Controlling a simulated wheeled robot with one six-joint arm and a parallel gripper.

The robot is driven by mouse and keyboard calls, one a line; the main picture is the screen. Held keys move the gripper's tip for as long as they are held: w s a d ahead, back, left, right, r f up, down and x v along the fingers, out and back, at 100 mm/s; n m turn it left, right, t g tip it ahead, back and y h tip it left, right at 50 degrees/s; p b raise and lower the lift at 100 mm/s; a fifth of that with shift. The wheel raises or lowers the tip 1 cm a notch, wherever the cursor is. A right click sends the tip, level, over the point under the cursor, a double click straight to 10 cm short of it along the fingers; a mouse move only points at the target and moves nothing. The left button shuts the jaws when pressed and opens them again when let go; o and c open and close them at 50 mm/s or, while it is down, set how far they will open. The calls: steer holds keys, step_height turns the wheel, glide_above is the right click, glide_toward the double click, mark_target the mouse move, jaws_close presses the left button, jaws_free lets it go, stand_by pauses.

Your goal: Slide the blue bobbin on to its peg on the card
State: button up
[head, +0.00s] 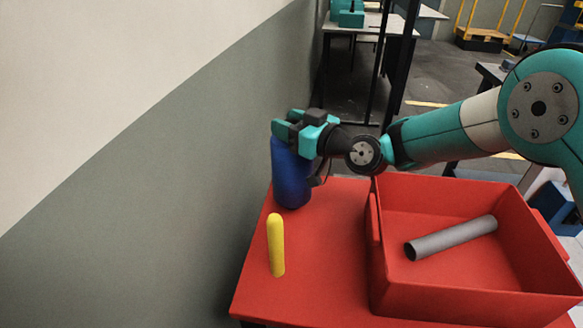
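The blue bobbin (290,178) is at the far left end of the red surface, close to the wall, and looks nearly upright. My gripper (299,136) is at its top, with its teal fingers around the bobbin's upper end, and it looks shut on it. I cannot tell whether the bobbin's lower end touches the red surface or hangs just above it. A yellow rounded peg (276,246) stands upright and bare nearer to me, on the left part of the red top (320,265). No peg shows under the bobbin; its lower end hides that spot.
A red open bin (375,255) stands on the right of the red top, with a grey tube (450,238) lying in it. The grey and cream wall (130,190) runs close along the left. The red top between peg and bin is clear.

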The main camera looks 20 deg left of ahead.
steer(key=c, duration=0.7)
steer(key=shift+r, duration=0.15)
jaws_close()
steer(key=shift+r, duration=0.35)
step_height(320, 180, up, 19)
steer(key=p, duration=0.7)
steer(key=shift+f, duration=0.25)
